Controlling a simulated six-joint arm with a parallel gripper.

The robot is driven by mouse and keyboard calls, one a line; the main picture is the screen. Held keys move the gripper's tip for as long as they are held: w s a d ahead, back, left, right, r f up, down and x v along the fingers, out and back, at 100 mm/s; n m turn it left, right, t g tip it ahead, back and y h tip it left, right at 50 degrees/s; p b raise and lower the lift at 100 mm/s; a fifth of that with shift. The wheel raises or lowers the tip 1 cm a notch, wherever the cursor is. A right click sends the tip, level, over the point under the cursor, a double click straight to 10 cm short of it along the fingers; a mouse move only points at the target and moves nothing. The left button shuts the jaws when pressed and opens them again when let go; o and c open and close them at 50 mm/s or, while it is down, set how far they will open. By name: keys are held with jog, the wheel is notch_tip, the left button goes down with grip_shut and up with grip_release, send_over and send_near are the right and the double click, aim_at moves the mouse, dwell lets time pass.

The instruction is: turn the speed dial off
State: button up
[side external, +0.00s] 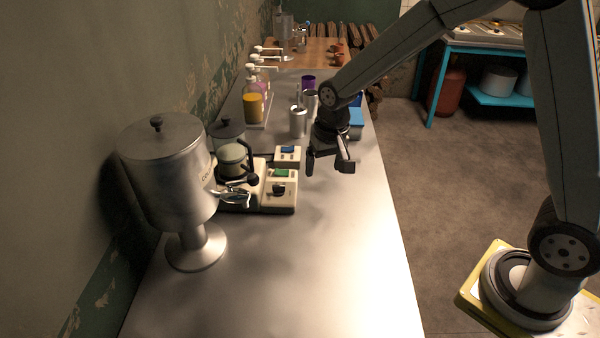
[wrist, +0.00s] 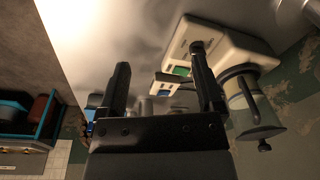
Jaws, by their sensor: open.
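The speed dial (side external: 279,189) is a dark knob on the front of a cream appliance base (side external: 262,201), below a green switch (side external: 281,173). In the wrist view a dark knob (wrist: 197,47) shows on the cream base (wrist: 232,46), beside the tip of the right finger and partly overlapped by it. I cannot tell whether they touch. My gripper (side external: 329,168) is open and empty, to the right of the base in the side view. Its two fingers (wrist: 160,72) are spread in the wrist view. The dial's exact setting is too small to read.
A big steel urn (side external: 170,165) stands at the front left. A green-grey jar with a dark handle (side external: 233,160) sits on the base. Steel cups (side external: 298,122) and bottles (side external: 254,106) stand farther back. The steel counter (side external: 330,260) is clear in front.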

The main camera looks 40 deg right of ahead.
aim_at(279, 189)
jog(key=shift+w+a+f+m+g, duration=0.25)
jog(key=shift+w+a+f+m, duration=0.4)
jog(key=shift+w, duration=1.45)
jog(key=shift+w+a+f+m+g, duration=0.3)
jog(key=shift+w+f+m, duration=0.5)
jog(key=shift+w, duration=1.3)
jog(key=shift+w+a+f+m+g, duration=0.15)
jog(key=shift+w+a+f+m, duration=0.6)
jog(key=shift+w, duration=1.35)
jog(key=shift+d+r, duration=0.2)
jog(key=shift+f, duration=3.8)
grip_shut()
